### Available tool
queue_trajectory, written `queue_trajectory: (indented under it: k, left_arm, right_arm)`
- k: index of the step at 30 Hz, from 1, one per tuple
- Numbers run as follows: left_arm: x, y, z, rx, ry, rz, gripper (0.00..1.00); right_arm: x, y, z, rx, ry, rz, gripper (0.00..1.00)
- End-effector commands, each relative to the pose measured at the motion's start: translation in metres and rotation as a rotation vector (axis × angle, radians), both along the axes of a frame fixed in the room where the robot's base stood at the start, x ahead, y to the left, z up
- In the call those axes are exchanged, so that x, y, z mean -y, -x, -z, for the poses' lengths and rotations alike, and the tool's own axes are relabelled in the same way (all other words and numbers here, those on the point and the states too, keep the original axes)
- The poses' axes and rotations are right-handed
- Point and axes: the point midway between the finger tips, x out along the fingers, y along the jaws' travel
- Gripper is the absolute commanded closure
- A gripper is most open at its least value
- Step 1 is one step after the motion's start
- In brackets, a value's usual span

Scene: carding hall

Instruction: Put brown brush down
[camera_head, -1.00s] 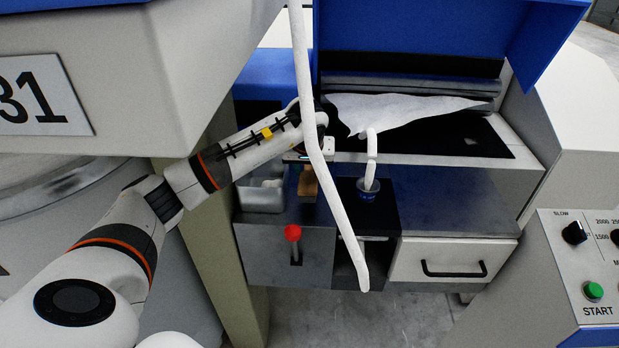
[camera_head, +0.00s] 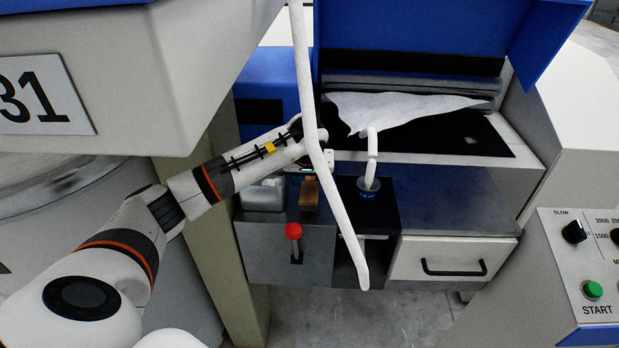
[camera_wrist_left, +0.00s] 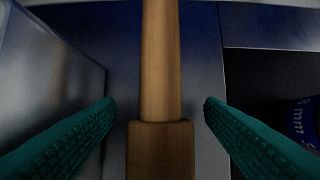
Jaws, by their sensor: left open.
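The brown brush (camera_head: 308,194) lies on the grey metal surface (camera_head: 320,238) in front of the machine opening, between the pale bin and the blue cup. In the left wrist view the wooden brush (camera_wrist_left: 160,60) runs lengthwise, with a thicker block at the bottom. My left gripper (camera_wrist_left: 160,102) is open, its teal fingers on either side of the brush with a gap on each side. In the head view its fingers are mostly hidden behind the wrist and the white tube. My right gripper does not show.
A bent white tube (camera_head: 345,225) crosses in front of the work area. A pale bin (camera_head: 262,197) stands left. A red-knobbed lever (camera_head: 293,231) is in front.

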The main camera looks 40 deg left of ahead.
Motion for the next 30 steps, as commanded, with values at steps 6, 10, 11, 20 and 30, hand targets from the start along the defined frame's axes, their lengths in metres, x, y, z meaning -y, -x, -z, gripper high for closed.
queue_trajectory:
  k: [6,10,11,20,30]
  left_arm:
    - [0.003,0.004,-0.017,0.005,0.000,0.002,0.37]
    - [0.008,0.012,-0.042,0.007,0.000,0.002,0.37]
    - [0.009,0.014,-0.048,0.006,-0.001,0.003,0.37]
    - [0.021,0.033,-0.100,0.003,-0.001,0.000,0.37]
    - [0.024,0.039,-0.114,-0.001,0.001,0.000,0.37]
  right_arm:
    - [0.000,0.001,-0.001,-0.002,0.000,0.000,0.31]
    - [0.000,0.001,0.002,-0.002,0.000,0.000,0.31]
    - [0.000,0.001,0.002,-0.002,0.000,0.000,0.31]
    - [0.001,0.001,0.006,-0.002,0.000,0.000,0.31]
    - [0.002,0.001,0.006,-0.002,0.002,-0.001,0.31]
